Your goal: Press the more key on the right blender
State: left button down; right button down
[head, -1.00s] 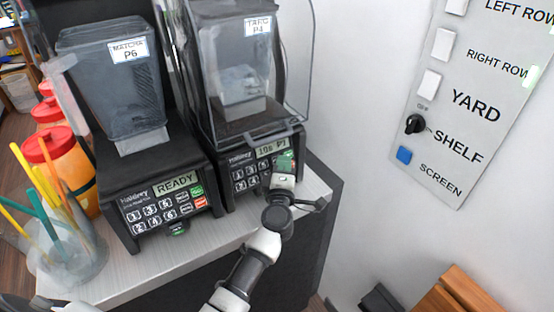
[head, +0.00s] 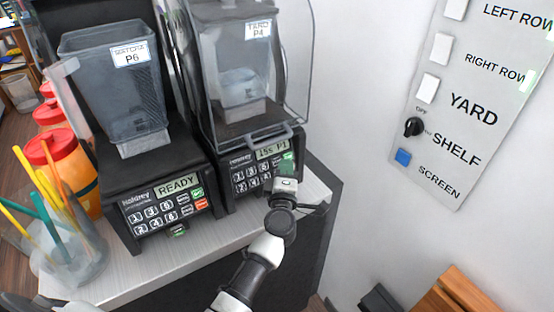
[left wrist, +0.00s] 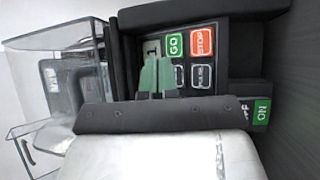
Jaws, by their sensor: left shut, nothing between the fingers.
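The right blender (head: 226,120) has a clear jar labelled P4 and a dark base. Its keypad (head: 248,180) has a lit display (head: 272,149) that seems to read "15s P1". My left gripper (head: 286,166) is shut and empty, with green fingertips over the right part of this keypad. In the left wrist view the fingertips (left wrist: 157,76) cover part of the keys beside the green GO key (left wrist: 175,46). The red STOP key (left wrist: 202,41) and a dark key below it (left wrist: 201,76) are uncovered. The more key's label is not readable, and I cannot tell whether the fingertips touch a key.
The left blender (head: 150,165), labelled P6 with display "READY", stands close by. A clear cup (head: 60,255) of colored sticks and orange bottles (head: 68,175) stand at the left. A wall switch panel (head: 470,100) is at the right. The counter's front strip (head: 160,265) is clear.

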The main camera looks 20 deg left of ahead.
pick_arm(q)
jog(key=shift+d, duration=0.1)
jog(key=s+d, duration=0.1)
jog(key=s+d+r+p, duration=0.1)
jog(key=s+d+p, duration=0.1)
jog(key=shift+d+r, duration=0.25)
jog(key=shift+d, duration=0.05)
dwell(0.4)
dwell(0.5)
